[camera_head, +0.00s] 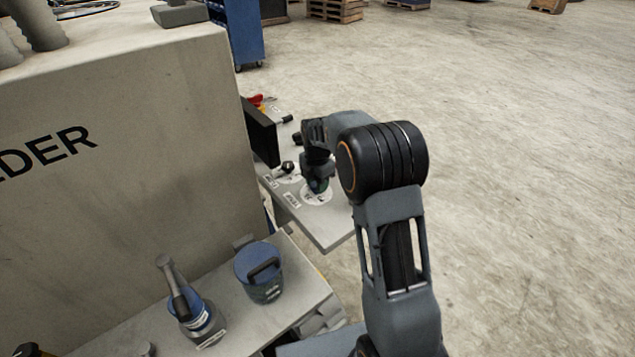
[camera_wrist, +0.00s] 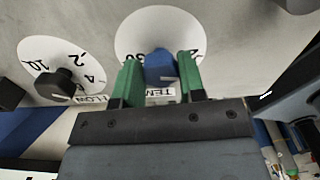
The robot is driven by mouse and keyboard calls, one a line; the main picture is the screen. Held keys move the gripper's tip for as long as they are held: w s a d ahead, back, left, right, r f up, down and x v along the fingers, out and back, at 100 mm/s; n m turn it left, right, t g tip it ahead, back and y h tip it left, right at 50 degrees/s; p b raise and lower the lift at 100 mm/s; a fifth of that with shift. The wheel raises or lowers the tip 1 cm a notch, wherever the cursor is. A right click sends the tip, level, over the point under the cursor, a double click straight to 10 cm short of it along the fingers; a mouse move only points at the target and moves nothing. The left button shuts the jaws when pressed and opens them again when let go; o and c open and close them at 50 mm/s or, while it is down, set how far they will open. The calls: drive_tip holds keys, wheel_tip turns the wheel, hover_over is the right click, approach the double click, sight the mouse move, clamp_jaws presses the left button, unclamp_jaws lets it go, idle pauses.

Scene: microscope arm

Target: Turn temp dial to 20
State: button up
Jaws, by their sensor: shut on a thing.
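The temp dial shows in the wrist view as a white disc (camera_wrist: 136,32) with a blue knob (camera_wrist: 160,68) in the middle. Its label, partly covered, starts with "TEM". A "30" shows at the disc's left edge; the other numbers are hidden or unreadable. My gripper (camera_wrist: 160,61) has its green fingers on either side of the blue knob and is shut on it. In the head view my gripper (camera_head: 318,183) reaches down onto the dial's white disc (camera_head: 314,199) on the grey panel. I cannot tell the pointer's exact reading.
The flow dial (camera_wrist: 62,84), with a black knob, sits left of the temp dial. A dark screen (camera_head: 261,132) stands behind the panel's left side. A blue lidded container (camera_head: 259,272) and a handled vessel (camera_head: 190,312) stand on the nearer bench. Open floor lies to the right.

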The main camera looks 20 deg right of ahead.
drive_tip(key=shift+w+r, duration=0.1)
drive_tip(key=shift+r, duration=0.05)
idle(0.3)
drive_tip(key=o, duration=0.9)
drive_tip(key=shift+o, duration=0.2)
wheel_tip(320, 180, up, 14)
